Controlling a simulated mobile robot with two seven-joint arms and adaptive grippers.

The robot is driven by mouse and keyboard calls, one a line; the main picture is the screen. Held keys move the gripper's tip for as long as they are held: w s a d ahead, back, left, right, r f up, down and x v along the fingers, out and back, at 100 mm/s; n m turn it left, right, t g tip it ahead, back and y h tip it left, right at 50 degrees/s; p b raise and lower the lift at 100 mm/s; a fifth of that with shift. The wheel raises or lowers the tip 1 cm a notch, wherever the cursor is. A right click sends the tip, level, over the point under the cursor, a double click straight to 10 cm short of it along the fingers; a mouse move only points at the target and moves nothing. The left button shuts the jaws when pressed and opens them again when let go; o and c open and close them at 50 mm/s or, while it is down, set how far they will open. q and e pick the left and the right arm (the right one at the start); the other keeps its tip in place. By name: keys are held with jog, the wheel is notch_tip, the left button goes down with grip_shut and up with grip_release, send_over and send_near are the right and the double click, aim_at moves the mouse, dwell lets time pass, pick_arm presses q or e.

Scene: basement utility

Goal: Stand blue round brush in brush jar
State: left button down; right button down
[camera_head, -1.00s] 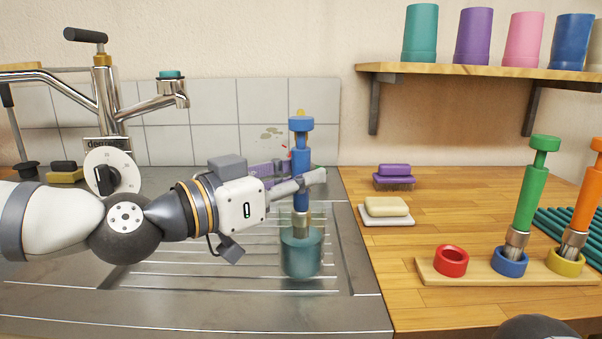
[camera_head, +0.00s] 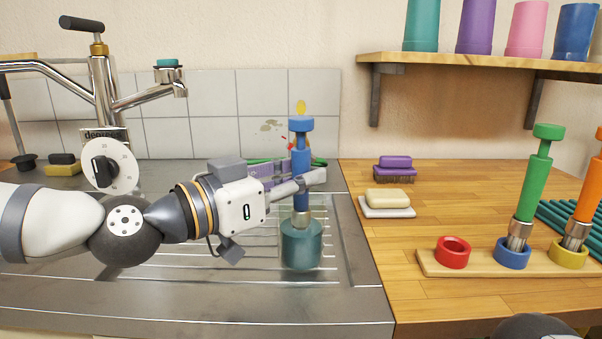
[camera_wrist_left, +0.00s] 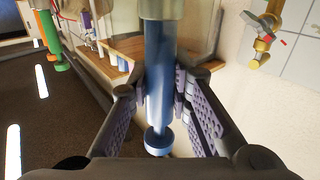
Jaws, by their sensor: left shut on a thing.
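My left gripper (camera_head: 312,182) is shut on the blue round brush (camera_head: 301,160). The brush is upright, its wide blue cap at the top and its metal ferrule pointing down. In the wrist view the blue handle (camera_wrist_left: 160,85) runs between the two ridged purple-grey finger pads. The jar (camera_head: 301,248), a teal-tinted glass vessel, stands on the sink's drainboard right under the gripper. The ferrule is at the jar's mouth and the brush's lower end appears to be inside; the bristles are hard to make out.
On the counter, a wooden rack (camera_head: 480,265) has a free red ring (camera_head: 453,252), with a green brush (camera_head: 535,180) and an orange brush (camera_head: 587,200) in others. Soap (camera_head: 388,199) and a purple scrub brush (camera_head: 394,168) lie nearby. The tap (camera_head: 150,95) stands left.

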pick_arm(q)
jog(key=shift+f, duration=0.5)
dwell(0.4)
jog(key=c, duration=1.4)
grip_release()
